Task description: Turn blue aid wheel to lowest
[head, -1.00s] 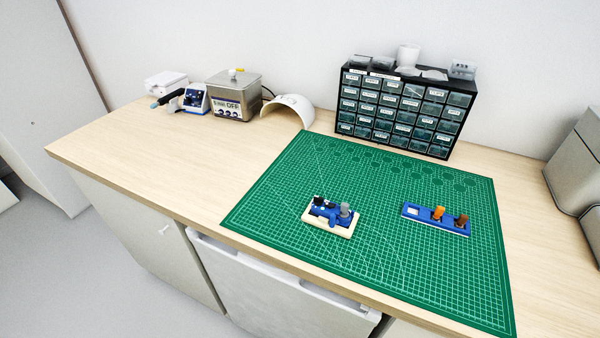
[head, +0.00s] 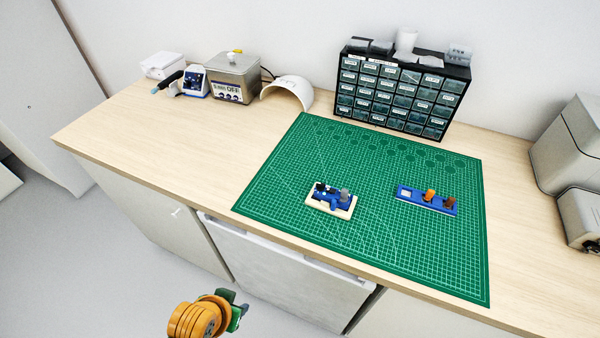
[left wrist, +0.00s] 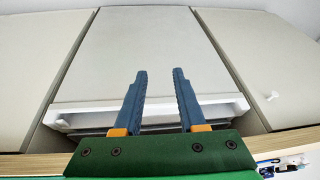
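A blue device, which looks like the blue aid, sits in a cream tray (head: 322,207) on the green cutting mat (head: 300,240). It has dark parts at its left and a grey upright part at its right. Its wheel is too small to make out. My left gripper (head: 240,303) is low in front of the bench, apart from the device. In the left wrist view its two blue fingers (left wrist: 160,75) stand apart with nothing between them. My right gripper is not in view.
A blue strip (head: 415,199) with an orange and a brown piece lies on the mat's right. A drawer cabinet (head: 395,95), a white curved cover (head: 287,92) and a metal bath (head: 232,78) stand at the back. The bench's left part is clear.

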